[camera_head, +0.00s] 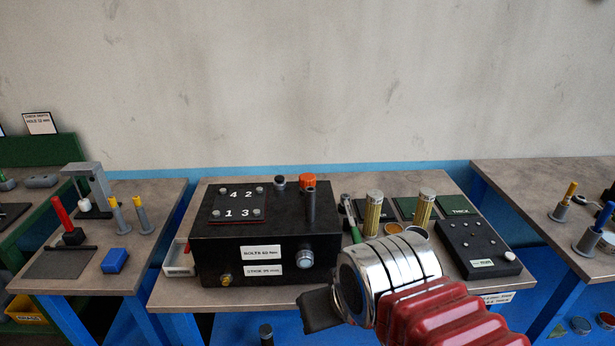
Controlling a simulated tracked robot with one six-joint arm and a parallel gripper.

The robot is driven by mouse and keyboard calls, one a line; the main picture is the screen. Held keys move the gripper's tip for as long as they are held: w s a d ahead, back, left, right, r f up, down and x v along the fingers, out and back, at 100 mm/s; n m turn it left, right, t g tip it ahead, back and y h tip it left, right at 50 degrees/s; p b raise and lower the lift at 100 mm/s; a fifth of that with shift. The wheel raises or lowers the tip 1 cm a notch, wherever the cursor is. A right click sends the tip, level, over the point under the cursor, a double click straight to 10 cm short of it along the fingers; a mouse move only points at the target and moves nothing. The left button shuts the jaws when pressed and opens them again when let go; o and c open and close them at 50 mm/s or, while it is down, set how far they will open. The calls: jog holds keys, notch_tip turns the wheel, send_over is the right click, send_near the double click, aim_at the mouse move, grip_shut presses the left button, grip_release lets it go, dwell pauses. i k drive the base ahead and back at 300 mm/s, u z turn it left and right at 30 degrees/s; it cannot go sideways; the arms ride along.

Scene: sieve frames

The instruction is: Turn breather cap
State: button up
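A black gearbox-like box (220,240) stands on the middle bench. On its top are an orange-red cap (308,181), a small dark cap with a lighter top (279,182) and an upright dark post (311,208). I cannot tell for certain which cap is the breather cap. My arm, with red bellows and a chrome wrist, comes in from the lower right. My gripper (320,310) shows as a dark block at the wrist's left end, in front of the box's lower right and apart from both caps. Its fingers cannot be made out.
A plate numbered 1 to 4 with bolts (238,204) lies on the box's left top. Right of the box stand two yellow mesh cylinders (373,214), a green-handled tool (353,225) and a dark panel with knobs (475,248). A white tray (179,259) sits left. A wall rises behind.

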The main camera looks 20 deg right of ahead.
aim_at(306, 179)
jog(key=k, duration=1.3)
jog(key=u, duration=0.1)
jog(key=i, duration=2.05)
jog(key=z, duration=0.6)
